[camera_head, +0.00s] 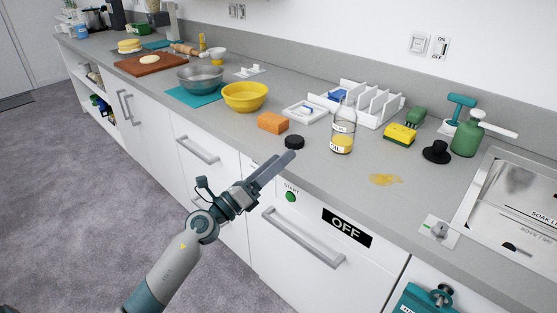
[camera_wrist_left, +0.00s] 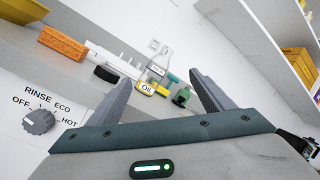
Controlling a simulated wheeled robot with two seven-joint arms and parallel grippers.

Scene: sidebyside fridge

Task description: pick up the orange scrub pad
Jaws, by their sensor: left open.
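The orange scrub pad (camera_head: 272,122) is a small orange block lying on the grey counter, to the right of the yellow bowl. It also shows at the upper left of the left wrist view (camera_wrist_left: 62,46). My left gripper (camera_head: 287,161) is in front of the counter's front edge, lower right of the pad in the head view and apart from it. In the left wrist view its two fingers (camera_wrist_left: 163,92) are spread with nothing between them close up. My right gripper is not in view.
A black round lid (camera_head: 294,142) and an oil bottle (camera_head: 343,130) stand right of the pad. A yellow bowl (camera_head: 245,97) is left, a white tray (camera_head: 304,112) behind. A yellow spill (camera_head: 385,180) lies on bare counter. Below are white fronts with a handle (camera_head: 303,240).

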